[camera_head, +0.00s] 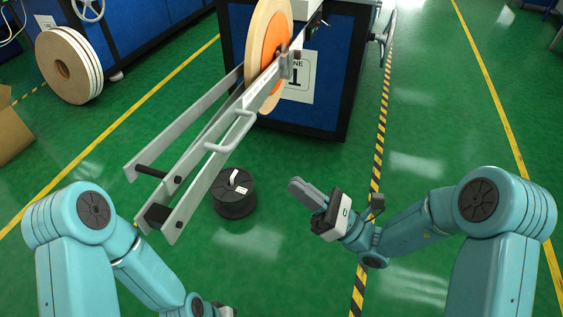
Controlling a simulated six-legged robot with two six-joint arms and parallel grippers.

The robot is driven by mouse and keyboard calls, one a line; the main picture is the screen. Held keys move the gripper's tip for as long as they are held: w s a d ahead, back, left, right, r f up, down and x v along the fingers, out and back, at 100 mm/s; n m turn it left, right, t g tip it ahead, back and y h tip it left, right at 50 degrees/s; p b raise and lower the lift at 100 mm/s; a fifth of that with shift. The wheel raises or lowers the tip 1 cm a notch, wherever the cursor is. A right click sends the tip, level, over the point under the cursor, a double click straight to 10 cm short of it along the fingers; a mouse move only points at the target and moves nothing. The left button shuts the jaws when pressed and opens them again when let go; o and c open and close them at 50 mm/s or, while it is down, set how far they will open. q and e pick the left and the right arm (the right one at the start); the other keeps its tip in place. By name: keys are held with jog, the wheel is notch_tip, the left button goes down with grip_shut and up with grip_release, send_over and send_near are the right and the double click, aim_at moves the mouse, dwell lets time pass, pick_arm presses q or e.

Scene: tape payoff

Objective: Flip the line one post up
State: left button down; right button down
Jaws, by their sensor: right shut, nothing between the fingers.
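A long pale metal post frame (186,207) of parallel rails slopes down towards me from the blue machine (232,40). Dark cross bars join its rails near the low end, and a light bar handle (232,132) stands off its side. A sign (300,78) on the machine reads as line 1, partly covered by the frame. My right gripper (297,187) is shut and empty, to the right of the frame and apart from it. My left arm reaches in at the lower left; its fingers are out of the picture.
A large tape reel with an orange core (275,42) sits at the frame's upper end. A black spool (234,195) stands on the floor right of the low end. Another reel (68,66) stands at the far left. Green floor is clear at the right.

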jog(key=d+r+b+x, duration=0.1)
jog(key=r+x, duration=0.1)
jog(key=x, duration=1)
jog(key=shift+s+d+r, duration=0.2)
jog(key=shift+d+r, duration=0.05)
